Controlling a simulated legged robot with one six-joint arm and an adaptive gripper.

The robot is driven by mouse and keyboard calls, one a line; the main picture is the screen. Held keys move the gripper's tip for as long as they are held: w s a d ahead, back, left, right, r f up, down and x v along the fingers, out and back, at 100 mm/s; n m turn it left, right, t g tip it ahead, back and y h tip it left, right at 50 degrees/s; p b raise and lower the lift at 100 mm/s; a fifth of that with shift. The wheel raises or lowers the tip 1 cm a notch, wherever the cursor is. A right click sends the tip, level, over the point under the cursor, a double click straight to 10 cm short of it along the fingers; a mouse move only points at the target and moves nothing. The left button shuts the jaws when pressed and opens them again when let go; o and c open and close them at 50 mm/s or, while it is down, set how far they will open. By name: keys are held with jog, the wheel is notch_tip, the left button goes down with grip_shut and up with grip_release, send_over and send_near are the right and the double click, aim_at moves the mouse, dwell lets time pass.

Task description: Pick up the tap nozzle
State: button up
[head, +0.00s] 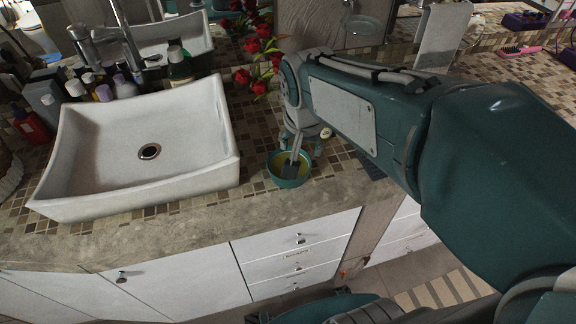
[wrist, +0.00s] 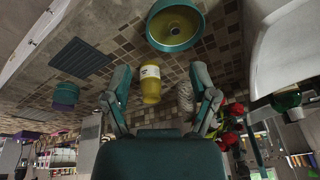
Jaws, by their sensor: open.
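A chrome tap (head: 121,40) stands behind the white basin at the upper left of the head view. I cannot make out a separate nozzle on it, and the tap is not clear in the wrist view. My gripper (head: 292,158) points down over the counter, right of the basin, and overlaps a teal bowl (head: 284,181) in the head view. In the wrist view my gripper (wrist: 160,72) is open, its fingers spread and nothing held. A yellow bottle (wrist: 150,86) and a clear ribbed object (wrist: 185,97) show between the fingers, apart from them.
The white basin (head: 75,150) fills the left of the counter. Several bottles (head: 103,91) crowd its back edge. Red roses (head: 262,47) stand behind my gripper. The counter's front strip (head: 170,222) is clear.

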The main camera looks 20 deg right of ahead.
jog(key=w+a+f+m+g, duration=0.15)
jog(key=w+f+m, duration=0.25)
jog(key=w+f, duration=0.4)
jog(key=shift+h, duration=0.4)
jog(key=f, duration=0.3)
jog(key=w+d+f, duration=0.1)
jog(key=f, duration=0.5)
jog(key=shift+w+d+f, duration=0.1)
jog(key=shift+w+d, duration=0.2)
jog(key=shift+d, duration=0.1)
grip_shut()
